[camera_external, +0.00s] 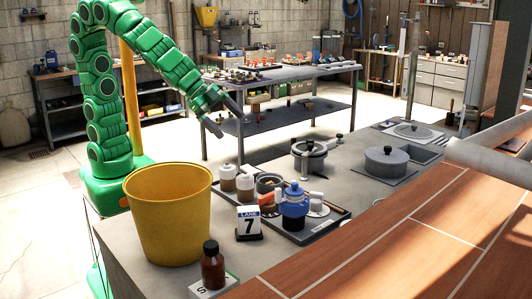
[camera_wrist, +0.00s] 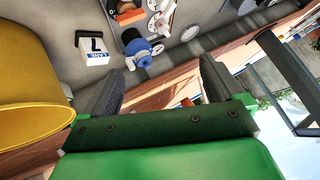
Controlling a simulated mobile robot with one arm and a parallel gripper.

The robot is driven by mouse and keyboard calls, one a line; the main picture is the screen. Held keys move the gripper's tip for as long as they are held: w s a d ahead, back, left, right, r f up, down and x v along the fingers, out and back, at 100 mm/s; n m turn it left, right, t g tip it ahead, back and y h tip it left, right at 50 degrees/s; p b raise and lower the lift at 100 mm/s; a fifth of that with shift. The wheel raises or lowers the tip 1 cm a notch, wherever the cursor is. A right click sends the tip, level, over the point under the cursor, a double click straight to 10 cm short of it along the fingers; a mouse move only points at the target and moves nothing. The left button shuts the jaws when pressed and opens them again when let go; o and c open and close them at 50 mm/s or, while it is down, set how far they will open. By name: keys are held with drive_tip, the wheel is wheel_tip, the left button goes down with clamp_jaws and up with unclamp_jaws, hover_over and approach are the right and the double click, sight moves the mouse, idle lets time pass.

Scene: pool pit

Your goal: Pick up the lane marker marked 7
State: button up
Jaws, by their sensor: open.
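The lane marker marked 7 (camera_external: 249,223) is a small white sign with a blue top band reading LANE and a dark base. It stands upright on the grey counter (camera_external: 345,184), between the yellow bucket and the dark tray. My gripper (camera_external: 228,116) is open and empty, raised well above and behind the counter, apart from the marker. In the wrist view my gripper's two dark fingers (camera_wrist: 160,85) are spread wide with nothing between them.
A large yellow bucket (camera_external: 168,212) stands left of the marker. A brown bottle (camera_external: 212,265) stands in front of it. Dark pots (camera_external: 386,163) stand farther back. A brick-coloured ledge (camera_external: 440,225) borders the counter.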

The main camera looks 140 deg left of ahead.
drive_tip(key=w+a+m+t, duration=0.2)
drive_tip(key=w+t, duration=0.1)
drive_tip(key=w, duration=0.6)
drive_tip(key=m+h, duration=0.6)
drive_tip(key=h, duration=0.6)
hover_over(249, 218)
drive_tip(key=s+a, duration=0.2)
wheel_tip(249, 218, down, 11)
drive_tip(key=shift+w+f, duration=0.1)
drive_tip(key=shift+s+d+f, duration=0.25)
drive_tip(key=shift+f, duration=2.4)
drive_tip(key=f, duration=0.1)
drive_tip(key=w+f, duration=0.1)
drive_tip(key=d+f, duration=0.1)
drive_tip(key=shift+w+f, duration=0.1)
drive_tip(key=shift+w, duration=0.05)
drive_tip(key=shift+w+d+f, duration=0.25)
drive_tip(key=shift+w, duration=0.25)
